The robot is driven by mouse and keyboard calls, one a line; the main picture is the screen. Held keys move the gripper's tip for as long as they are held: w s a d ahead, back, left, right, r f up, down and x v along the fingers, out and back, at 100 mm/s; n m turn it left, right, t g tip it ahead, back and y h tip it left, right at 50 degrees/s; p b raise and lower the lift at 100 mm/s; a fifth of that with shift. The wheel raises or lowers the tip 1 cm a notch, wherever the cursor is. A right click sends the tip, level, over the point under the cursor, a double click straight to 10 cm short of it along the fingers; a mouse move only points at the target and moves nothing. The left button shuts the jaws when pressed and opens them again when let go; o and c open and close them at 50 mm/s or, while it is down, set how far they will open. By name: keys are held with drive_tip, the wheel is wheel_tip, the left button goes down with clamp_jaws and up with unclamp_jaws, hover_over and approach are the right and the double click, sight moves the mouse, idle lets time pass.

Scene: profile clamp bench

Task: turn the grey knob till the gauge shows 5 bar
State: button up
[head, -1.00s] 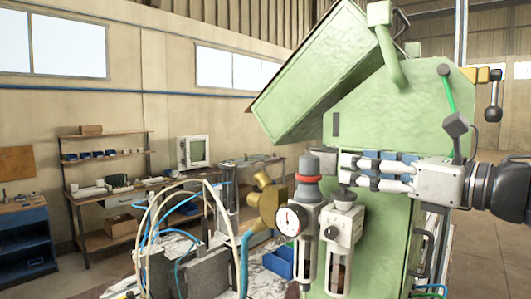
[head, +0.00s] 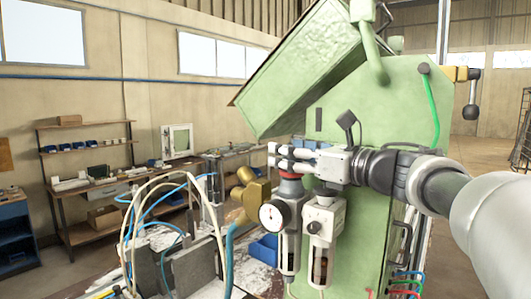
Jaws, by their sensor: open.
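The pressure regulator stands on the front of the green machine, with a red ring (head: 290,175) near its top. The grey knob above the ring is mostly hidden behind my gripper's fingers in the head view. The round white gauge (head: 272,216) faces me just below; its needle is too small to read. My gripper (head: 277,156) is open, its fingers pointing left and lying across the knob's place. I cannot tell whether they are around the knob or in front of it, or touching it.
A second grey unit (head: 322,220) stands just right of the regulator. The green machine body (head: 375,110) rises close behind. A brass-coloured part (head: 255,192) and looping hoses (head: 150,190) lie to the left.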

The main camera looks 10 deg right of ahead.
drive_tip(key=shift+c, duration=0.3)
drive_tip(key=c, duration=1)
drive_tip(key=shift+f+n+g+y+b, duration=0.1)
drive_tip(key=shift+n+g+y+b, duration=0.25)
drive_tip(key=shift+b, duration=0.2)
drive_tip(key=o, duration=1.1)
drive_tip(key=shift+c, duration=0.2)
drive_tip(key=shift+s+d, duration=0.1)
drive_tip(key=v, duration=1.1)
drive_tip(key=shift+s+d, duration=0.25)
drive_tip(key=shift+s, duration=0.1)
